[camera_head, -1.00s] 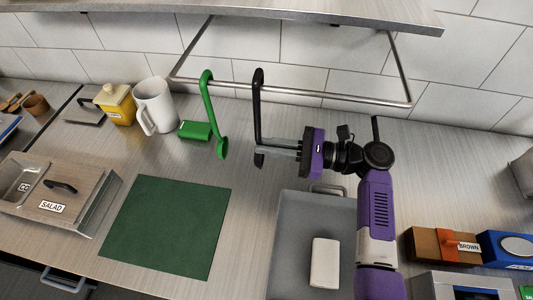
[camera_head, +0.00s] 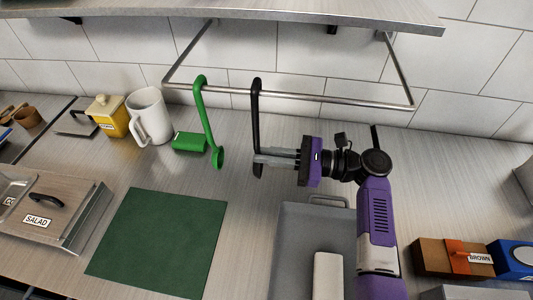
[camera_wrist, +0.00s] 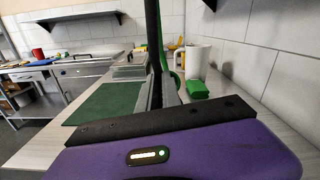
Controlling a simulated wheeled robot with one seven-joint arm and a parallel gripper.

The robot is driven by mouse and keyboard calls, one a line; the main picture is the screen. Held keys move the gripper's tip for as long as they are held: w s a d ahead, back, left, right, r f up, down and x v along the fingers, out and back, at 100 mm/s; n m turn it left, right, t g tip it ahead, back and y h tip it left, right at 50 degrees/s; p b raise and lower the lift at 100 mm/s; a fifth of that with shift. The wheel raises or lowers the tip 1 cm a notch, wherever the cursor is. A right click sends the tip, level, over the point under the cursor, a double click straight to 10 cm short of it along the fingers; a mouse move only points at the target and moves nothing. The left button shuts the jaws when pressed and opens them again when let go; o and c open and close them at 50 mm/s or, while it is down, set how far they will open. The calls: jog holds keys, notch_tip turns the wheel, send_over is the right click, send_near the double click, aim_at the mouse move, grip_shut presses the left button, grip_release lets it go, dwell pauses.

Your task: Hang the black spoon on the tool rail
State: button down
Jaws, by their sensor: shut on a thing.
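The black spoon (camera_head: 256,118) is upright, its hooked top at the level of the tool rail (camera_head: 310,98) in the head view. I cannot tell whether the hook touches the rail. My gripper (camera_head: 262,159) comes from the right and is shut on the spoon's lower part. In the wrist view, the black spoon (camera_wrist: 154,40) rises between the fingers (camera_wrist: 157,92). A green spoon (camera_head: 206,120) hangs on the rail to the left of the black one.
A white jug (camera_head: 149,116), a yellow canister (camera_head: 111,117) and a green block (camera_head: 188,142) stand at the left back. A green mat (camera_head: 160,243) lies in front. A grey tray (camera_head: 291,240) is below my arm. A shelf (camera_head: 300,14) overhangs the rail.

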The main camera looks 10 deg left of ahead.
jog(key=c, duration=1.5)
grip_release()
jog(key=shift+o, duration=0.2)
jog(key=d+b, duration=0.1)
jog(key=d, duration=0.6)
jog(key=shift+s+d+b, duration=0.15)
jog(key=shift+d+b, duration=0.25)
jog(key=shift+f, duration=0.1)
